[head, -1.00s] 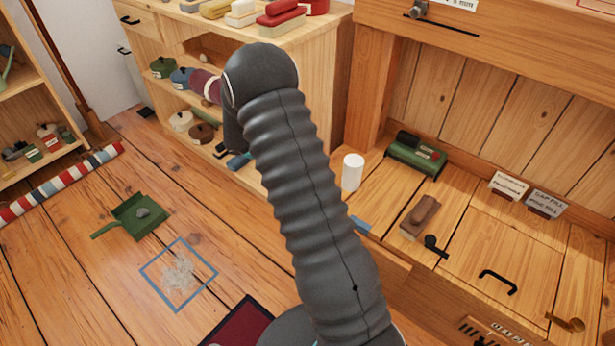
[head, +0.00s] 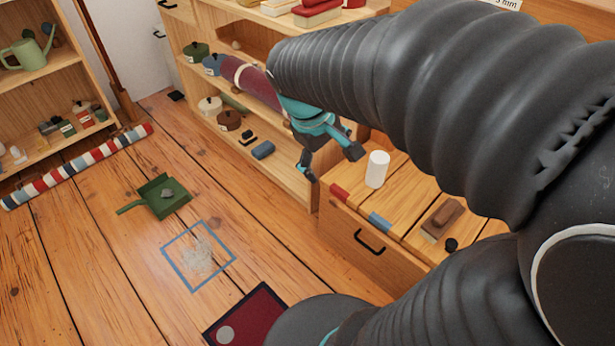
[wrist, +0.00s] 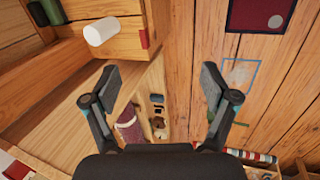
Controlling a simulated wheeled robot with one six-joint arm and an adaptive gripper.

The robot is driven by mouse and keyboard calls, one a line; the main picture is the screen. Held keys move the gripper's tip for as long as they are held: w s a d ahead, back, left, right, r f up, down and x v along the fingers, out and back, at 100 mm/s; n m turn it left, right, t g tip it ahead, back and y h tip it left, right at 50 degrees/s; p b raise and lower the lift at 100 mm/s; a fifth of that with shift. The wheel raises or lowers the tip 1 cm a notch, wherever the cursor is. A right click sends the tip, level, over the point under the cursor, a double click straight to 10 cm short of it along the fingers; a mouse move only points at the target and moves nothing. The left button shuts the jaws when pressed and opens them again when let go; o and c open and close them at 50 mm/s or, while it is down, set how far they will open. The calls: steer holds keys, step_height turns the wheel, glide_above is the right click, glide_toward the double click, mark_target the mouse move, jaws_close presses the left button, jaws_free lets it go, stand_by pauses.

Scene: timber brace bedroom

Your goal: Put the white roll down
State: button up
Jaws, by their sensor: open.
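The white roll (head: 377,169) stands upright on the wooden bench top (head: 398,200), near its left end; it also shows in the wrist view (wrist: 101,32) at the upper left. My gripper (head: 330,165) is open and empty, left of the roll and apart from it. In the wrist view the two fingers of my gripper (wrist: 157,85) are spread wide, with shelf side and floor behind them.
A wooden shelf unit (head: 306,192) stands just behind my gripper. The bench top also holds a brown block (head: 441,217), and red and blue marks lie along its edge. On the floor are a green dustpan (head: 163,197), a blue square outline (head: 231,266) and a dark red mat (head: 262,312).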

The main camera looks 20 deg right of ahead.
steer(key=s+a+r+m+t+y, duration=0.3)
steer(key=s+a, duration=0.3)
steer(key=s, duration=0.2)
steer(key=shift+s+a+r+m+t, duration=0.2)
steer(key=shift+a+m+t, duration=0.15)
steer(key=shift+t, duration=0.55)
stand_by(0.6)
